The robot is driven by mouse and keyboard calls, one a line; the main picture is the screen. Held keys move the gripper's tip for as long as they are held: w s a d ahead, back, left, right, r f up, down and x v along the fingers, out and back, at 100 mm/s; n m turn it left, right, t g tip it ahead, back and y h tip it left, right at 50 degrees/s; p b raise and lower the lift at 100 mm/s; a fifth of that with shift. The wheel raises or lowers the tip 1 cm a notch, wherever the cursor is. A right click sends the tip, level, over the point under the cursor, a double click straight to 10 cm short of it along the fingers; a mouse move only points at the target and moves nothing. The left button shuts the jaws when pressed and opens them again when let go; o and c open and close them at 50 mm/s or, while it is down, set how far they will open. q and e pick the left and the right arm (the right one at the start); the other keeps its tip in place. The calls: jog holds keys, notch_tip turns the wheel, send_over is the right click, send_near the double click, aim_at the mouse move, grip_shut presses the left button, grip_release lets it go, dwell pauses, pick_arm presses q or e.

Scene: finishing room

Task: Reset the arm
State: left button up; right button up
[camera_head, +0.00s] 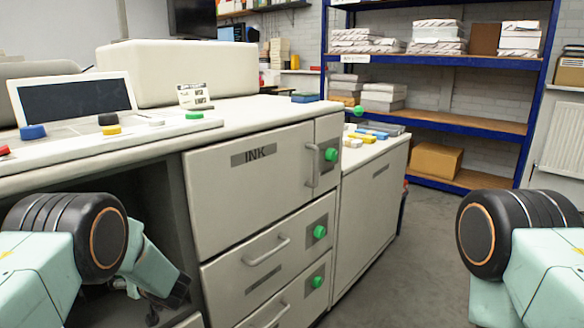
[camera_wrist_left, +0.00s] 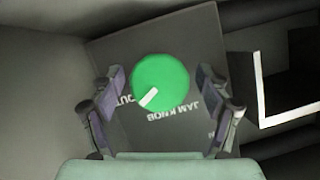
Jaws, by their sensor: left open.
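My left arm reaches down at the left of the head view, with its gripper (camera_head: 165,298) low in front of the dark opening of the machine. In the left wrist view my left gripper (camera_wrist_left: 165,112) is open, its fingers apart on either side of a round green knob (camera_wrist_left: 161,84). The knob has a white mark and sits on a dark plate (camera_wrist_left: 185,45) lettered "JAM KNOB". I cannot tell whether the fingers touch the knob. My right arm shows at the right edge of the head view; its gripper is out of view.
A grey cabinet (camera_head: 250,185) marked "INK" has drawers and green knobs, with a control panel (camera_head: 72,100) on top at left. A lower cabinet (camera_head: 372,195) stands beside it. Blue shelving (camera_head: 440,60) is behind. The grey floor (camera_head: 425,255) at right is clear.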

pick_arm(q)
jog(key=shift+n, duration=0.4)
jog(key=shift+n+t+h, duration=0.4)
jog(key=shift+n+h, duration=0.1)
jog(key=shift+h, duration=0.1)
jog(key=shift+n, duration=0.4)
jog(key=shift+n+t+h, duration=0.4)
jog(key=shift+n+t, duration=0.2)
jog(key=shift+n, duration=0.1)
jog(key=shift+f+n+t+h+b, duration=0.15)
jog(key=shift+n+t+h+b, duration=0.15)
jog(key=shift+n+t+b, duration=0.35)
jog(key=n+t+b, duration=0.1)
jog(key=n+b, duration=0.1)
jog(key=n, duration=0.1)
jog(key=shift+h, duration=0.4)
jog(key=n+t+b, duration=0.2)
jog(key=b, duration=0.1)
jog(key=shift+f+n, duration=0.1)
jog(key=shift+n, duration=0.15)
jog(key=shift+n+t+b, duration=0.25)
jog(key=shift+n+b, duration=0.65)
jog(key=shift+b, duration=0.25)
